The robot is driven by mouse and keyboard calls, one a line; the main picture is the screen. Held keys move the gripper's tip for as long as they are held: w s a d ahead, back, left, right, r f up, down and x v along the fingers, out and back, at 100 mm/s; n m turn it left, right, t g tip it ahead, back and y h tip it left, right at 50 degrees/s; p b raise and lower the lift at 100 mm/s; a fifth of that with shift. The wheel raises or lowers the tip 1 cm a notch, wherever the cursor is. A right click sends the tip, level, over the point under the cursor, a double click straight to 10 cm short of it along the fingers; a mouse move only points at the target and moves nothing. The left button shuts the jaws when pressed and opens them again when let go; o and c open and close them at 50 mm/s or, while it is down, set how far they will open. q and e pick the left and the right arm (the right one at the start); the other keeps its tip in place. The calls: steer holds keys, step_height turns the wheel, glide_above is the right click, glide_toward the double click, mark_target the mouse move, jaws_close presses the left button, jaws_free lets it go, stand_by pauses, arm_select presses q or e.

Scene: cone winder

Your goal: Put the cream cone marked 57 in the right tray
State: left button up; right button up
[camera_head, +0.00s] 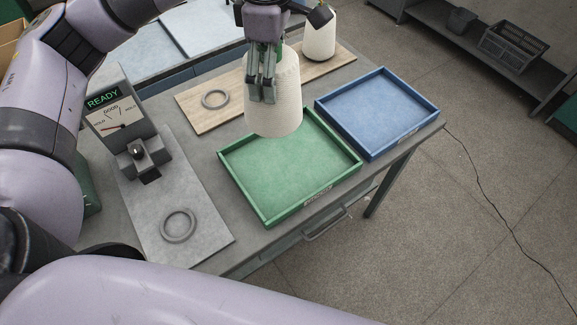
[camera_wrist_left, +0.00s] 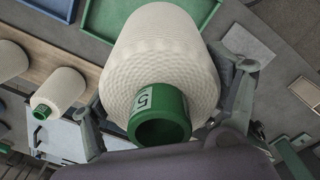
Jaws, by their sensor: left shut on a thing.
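A cream cone (camera_head: 275,112) hangs in my left gripper (camera_head: 262,88), which is shut on it. In the head view the cone is above the back left of the green tray (camera_head: 240,196), and its base looks clear of the tray floor. In the left wrist view the held cone (camera_wrist_left: 165,55) has a green tip (camera_wrist_left: 160,118) with a white label. A 5 reads on the label; any further digit is turned out of sight. The fingers of my left gripper (camera_wrist_left: 165,100) lie on both sides of it. The blue tray (camera_head: 374,152), on the right, is empty. My right gripper is not in view.
Another cream cone (camera_head: 319,36) stands on the wooden board (camera_head: 235,108) beside a grey ring (camera_head: 216,99). A gauge box reading READY (camera_head: 117,108) and a grey plate with a ring (camera_head: 178,224) are at left. Several cones show in the wrist view.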

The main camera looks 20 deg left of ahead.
arm_select(q)
steer(key=w+n+b, duration=0.1)
steer(key=n, duration=0.2)
steer(key=w+d+n+b, duration=0.1)
steer(key=n, duration=0.2)
steer(key=n+b, duration=0.1)
steer(key=n, duration=0.2)
steer(key=shift+w+d+f, duration=0.2)
steer(key=shift+w+d, duration=0.2)
steer(key=n, duration=0.1)
steer(key=n+b, duration=0.1)
steer(key=n, duration=0.2)
steer(key=shift+w+d+r+n+b, duration=0.2)
steer(key=shift+w+d+n+b, duration=0.1)
steer(key=shift+w+n+b, duration=0.1)
step_height(320, 180, down, 20)
steer(key=p, duration=0.3)
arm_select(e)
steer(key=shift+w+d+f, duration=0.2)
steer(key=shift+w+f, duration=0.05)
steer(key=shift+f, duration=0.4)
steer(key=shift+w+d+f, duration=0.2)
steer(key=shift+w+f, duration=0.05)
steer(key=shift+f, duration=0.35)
